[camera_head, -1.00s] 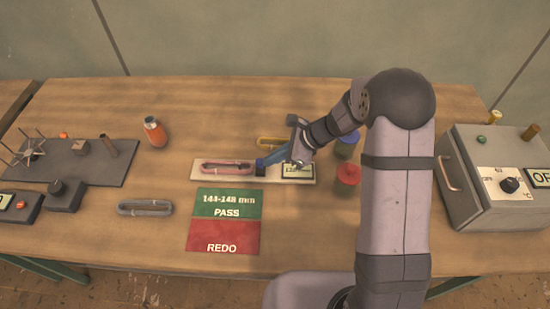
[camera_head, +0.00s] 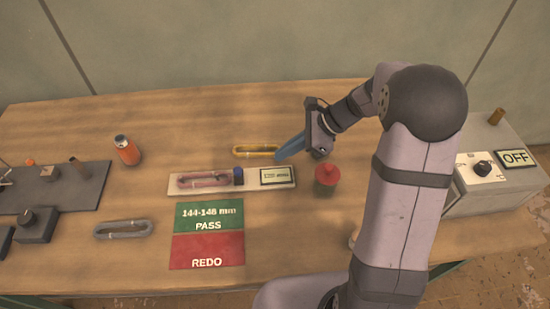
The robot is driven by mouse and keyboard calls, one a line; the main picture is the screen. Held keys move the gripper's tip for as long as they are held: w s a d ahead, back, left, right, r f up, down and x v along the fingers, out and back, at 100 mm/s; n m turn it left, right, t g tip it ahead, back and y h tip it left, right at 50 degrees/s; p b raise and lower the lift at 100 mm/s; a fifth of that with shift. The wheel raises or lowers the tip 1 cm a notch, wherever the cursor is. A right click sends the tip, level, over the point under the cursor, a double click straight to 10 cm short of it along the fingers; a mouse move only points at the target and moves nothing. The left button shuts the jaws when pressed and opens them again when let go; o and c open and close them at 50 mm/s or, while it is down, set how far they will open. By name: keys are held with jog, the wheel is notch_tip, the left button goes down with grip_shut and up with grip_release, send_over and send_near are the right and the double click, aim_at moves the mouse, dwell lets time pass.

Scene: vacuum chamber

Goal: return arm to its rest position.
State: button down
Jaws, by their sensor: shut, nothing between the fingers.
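My gripper (camera_head: 281,156) is shut and empty, with its blue fingers pointing down and to the left. It is in the air over the table, near the right end of the yellow looped bundle and above the measuring board. My arm reaches in from the lower right and bends at a dark elbow at upper right. It hides part of the table and part of the grey box.
The white measuring board (camera_head: 216,189) holds a pink looped bundle (camera_head: 204,180) and a small display (camera_head: 277,176). A red-lidded jar (camera_head: 327,175) stands close right. A yellow bundle (camera_head: 256,151) lies behind, a grey bundle (camera_head: 123,229) front left. The grey box (camera_head: 494,140) shows OFF.

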jog(key=shift+d+r, duration=0.3)
jog(key=shift+r, duration=0.05)
